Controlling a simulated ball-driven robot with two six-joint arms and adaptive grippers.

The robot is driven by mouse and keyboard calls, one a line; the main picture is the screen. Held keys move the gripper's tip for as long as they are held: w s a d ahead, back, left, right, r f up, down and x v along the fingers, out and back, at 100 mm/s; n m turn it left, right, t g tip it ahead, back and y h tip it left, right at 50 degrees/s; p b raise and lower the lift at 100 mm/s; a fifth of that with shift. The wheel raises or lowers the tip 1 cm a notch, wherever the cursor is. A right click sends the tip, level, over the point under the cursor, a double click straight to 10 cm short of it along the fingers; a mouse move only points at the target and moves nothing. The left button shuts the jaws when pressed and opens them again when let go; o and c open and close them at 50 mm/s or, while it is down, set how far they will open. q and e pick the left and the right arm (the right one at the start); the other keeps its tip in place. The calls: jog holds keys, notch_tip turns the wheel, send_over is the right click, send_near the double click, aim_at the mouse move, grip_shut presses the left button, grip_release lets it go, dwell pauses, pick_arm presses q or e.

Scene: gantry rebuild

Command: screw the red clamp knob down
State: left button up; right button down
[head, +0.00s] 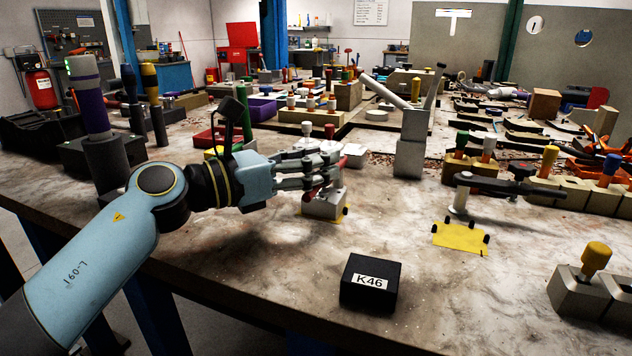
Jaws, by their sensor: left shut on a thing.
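My left gripper (330,168) reaches in from the left, low over a small grey block (326,208) on the table. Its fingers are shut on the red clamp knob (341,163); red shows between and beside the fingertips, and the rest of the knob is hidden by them. The grey block sits directly below the fingers, with bits of yellow at its base. Whether the knob is seated in the block cannot be told. My right gripper is not in view.
A black box marked K46 (370,283) stands near the table's front edge. A yellow pad (460,238) with black pegs lies to the right, by a dark lever clamp (495,186). A grey post (409,150) rises behind. The table between box and pad is clear.

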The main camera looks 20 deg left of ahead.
pick_arm(q)
jog(key=shift+f+m+g+h, duration=0.25)
jog(key=shift+m+g+h, duration=0.05)
jog(key=shift+h, duration=0.1)
jog(key=shift+r, duration=0.2)
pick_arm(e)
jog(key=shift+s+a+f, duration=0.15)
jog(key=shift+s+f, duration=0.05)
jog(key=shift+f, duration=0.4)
pick_arm(q)
jog(key=o, duration=1)
jog(key=v, duration=1.2)
jog(key=shift+w+a, duration=0.15)
